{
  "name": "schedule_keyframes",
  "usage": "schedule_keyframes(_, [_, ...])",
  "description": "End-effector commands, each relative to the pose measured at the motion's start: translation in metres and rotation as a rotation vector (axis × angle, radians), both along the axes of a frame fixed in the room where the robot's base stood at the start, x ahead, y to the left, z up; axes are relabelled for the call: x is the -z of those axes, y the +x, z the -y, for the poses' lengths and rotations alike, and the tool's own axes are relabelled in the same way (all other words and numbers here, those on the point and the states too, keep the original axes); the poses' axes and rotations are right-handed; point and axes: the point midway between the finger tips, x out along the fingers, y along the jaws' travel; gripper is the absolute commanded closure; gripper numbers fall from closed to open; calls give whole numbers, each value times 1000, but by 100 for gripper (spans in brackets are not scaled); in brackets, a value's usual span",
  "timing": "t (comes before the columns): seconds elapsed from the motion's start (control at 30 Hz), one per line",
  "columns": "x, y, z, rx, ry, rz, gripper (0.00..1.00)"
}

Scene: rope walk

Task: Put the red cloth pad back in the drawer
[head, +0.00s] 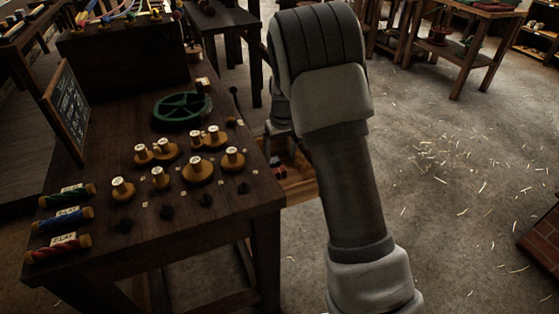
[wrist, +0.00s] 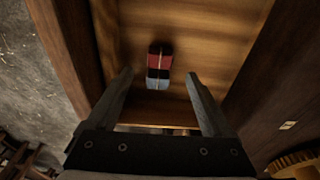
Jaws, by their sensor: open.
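A small pad (wrist: 159,53), red at its upper part with a dark band and a pale blue end, tied with light string, lies on the floor of the open wooden drawer (wrist: 225,30). The drawer (head: 301,190) also shows in the head view, pulled out from the right side of the dark table, with the pad (head: 279,172) small inside it. My gripper (wrist: 160,75) is open and empty, its fingers pointing into the drawer on either side of the pad. I cannot tell the height gap between fingertips and pad. My arm hides part of the drawer in the head view.
The dark table (head: 215,220) carries several wooden spools, a green wheel (head: 182,109), coloured rope hanks (head: 62,219) at left and a small chalkboard (head: 67,110).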

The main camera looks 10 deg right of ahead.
Motion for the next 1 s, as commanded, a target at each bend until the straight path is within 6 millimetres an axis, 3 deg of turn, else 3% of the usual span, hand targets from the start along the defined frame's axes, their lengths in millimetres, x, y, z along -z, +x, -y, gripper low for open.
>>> schedule_keyframes(0.03, [-16, -1, 0, 0, 1, 3, 15])
schedule_keyframes(0.1, [-29, -3, 0, 1, 1, 2, 15])
schedule_keyframes(0.53, [-79, -17, 1, 13, 11, 18, 15])
schedule_keyframes(0.67, [-112, -38, 1, 35, 29, 47, 15])
schedule_keyframes(1.0, [-191, -117, -1, 88, 68, 135, 15])
